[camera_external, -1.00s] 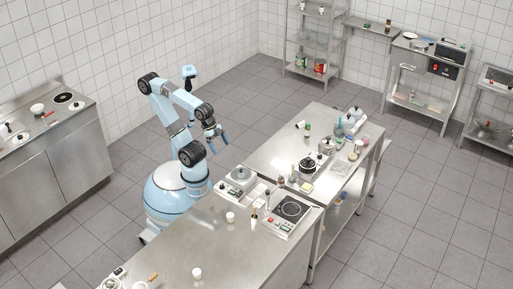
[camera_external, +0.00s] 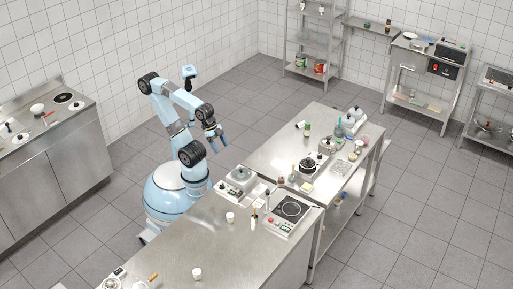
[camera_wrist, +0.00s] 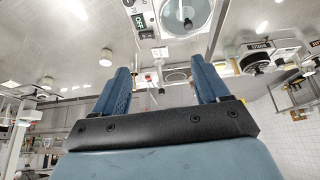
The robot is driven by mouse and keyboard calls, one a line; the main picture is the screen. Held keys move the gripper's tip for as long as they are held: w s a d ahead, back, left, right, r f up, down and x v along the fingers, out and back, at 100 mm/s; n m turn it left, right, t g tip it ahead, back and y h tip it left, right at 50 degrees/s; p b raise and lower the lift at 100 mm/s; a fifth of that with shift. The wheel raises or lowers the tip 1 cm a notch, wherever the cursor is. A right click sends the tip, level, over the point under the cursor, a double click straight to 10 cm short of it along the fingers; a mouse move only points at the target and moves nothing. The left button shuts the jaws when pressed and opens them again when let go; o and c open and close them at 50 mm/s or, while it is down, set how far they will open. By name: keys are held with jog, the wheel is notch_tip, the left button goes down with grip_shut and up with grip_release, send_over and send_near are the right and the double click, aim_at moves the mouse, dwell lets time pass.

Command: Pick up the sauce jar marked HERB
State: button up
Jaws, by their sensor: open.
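My gripper (camera_external: 217,138) is raised in the air beside the left edge of the steel counters in the external view. In the wrist view its two blue fingers (camera_wrist: 164,88) stand apart with nothing between them. I cannot make out a HERB label in either view. Small jars and bottles stand on the far counter, among them a dark green one (camera_external: 307,130), a small one (camera_external: 282,180) and a pale one (camera_external: 352,157). They are too small to read, so I cannot tell which is the HERB jar.
The near steel counter (camera_external: 185,250) carries an induction hob (camera_external: 290,208), a scale (camera_external: 240,175) and white cups (camera_external: 197,273). The far counter (camera_external: 270,150) holds a black-topped pot (camera_external: 308,162) and other kitchenware. Tiled floor lies open behind my arm. Shelves stand along the back wall.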

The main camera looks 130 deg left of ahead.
jog(key=w+d+f+n+g+h, duration=0.2)
jog(key=w+d+f+n+g, duration=0.15)
jog(key=w+f, duration=0.2)
jog(key=w+d+f+n+g+h, duration=0.2)
jog(key=w+d+f, duration=0.3)
jog(key=w, duration=0.2)
jog(key=n+g+h, duration=0.3)
jog(key=n+h, duration=0.5)
send_near(230, 216)
jog(key=s+f, duration=0.2)
jog(key=f, duration=0.1)
jog(key=shift+s+d+f, duration=0.1)
jog(key=shift+s+d, duration=0.1)
jog(key=shift+d, duration=0.15)
jog(key=shift+w+d+f+n+h, duration=0.25)
jog(key=shift+w+f+n+h, duration=0.2)
jog(key=shift+w+n, duration=0.25)
jog(key=shift+r+x, duration=0.15)
jog(key=shift+x, duration=1.75)
jog(key=shift+r+x, duration=0.1)
jog(key=shift+x, duration=1.8)
jog(key=c, duration=1.1)
